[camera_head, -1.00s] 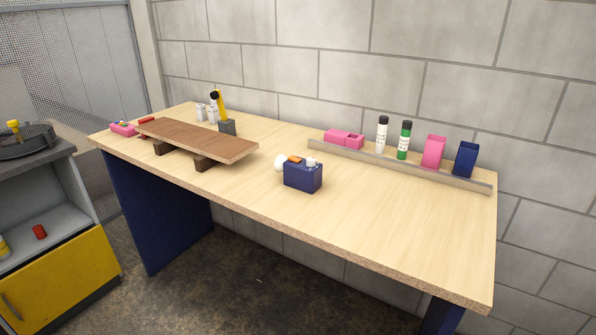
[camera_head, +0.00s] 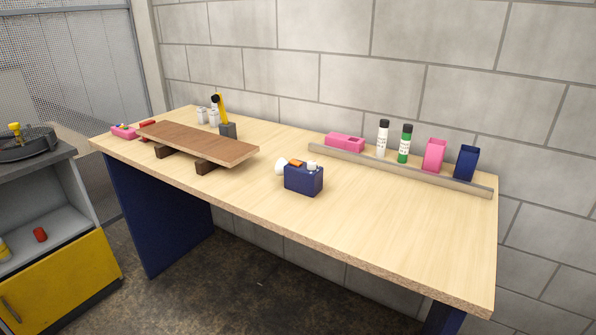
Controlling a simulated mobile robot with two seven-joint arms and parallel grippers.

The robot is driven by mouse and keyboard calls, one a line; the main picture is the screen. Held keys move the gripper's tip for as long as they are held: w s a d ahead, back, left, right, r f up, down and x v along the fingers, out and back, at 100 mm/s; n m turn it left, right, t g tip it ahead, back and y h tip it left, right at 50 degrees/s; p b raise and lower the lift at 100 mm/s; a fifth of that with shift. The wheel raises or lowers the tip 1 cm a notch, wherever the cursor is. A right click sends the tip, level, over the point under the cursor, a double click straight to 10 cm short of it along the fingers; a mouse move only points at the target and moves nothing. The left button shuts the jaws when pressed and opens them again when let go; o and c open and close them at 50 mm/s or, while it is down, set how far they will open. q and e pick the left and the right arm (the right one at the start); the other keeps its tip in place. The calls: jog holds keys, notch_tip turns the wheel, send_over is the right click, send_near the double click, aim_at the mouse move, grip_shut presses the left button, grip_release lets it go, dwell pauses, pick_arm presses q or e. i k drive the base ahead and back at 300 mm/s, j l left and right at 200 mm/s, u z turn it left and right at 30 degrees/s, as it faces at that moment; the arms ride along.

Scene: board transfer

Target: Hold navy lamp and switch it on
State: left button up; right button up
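A navy box-shaped lamp (camera_head: 304,181) stands on the wooden table, near its front edge and right of the brown board. It has a white round head on its left side, and an orange part and a white part on top. I cannot tell whether it is lit. Neither of my grippers is in view.
A brown board (camera_head: 200,140) lies on two dark blocks at the table's left. Behind it are white bottles and a dark block (camera_head: 228,130). The table's (camera_head: 400,230) right front is clear.

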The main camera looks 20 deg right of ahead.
aim_at(297, 163)
jog(key=i+j+z, duration=0.1)
jog(key=z, duration=0.3)
jog(key=i+j+z, duration=0.1)
jog(key=z, duration=0.35)
jog(key=j+z, duration=0.15)
jog(key=z, duration=0.25)
jog(key=i+j+z, duration=0.2)
jog(key=j, duration=0.2)
jog(key=j+z, duration=0.2)
jog(key=j, duration=0.15)
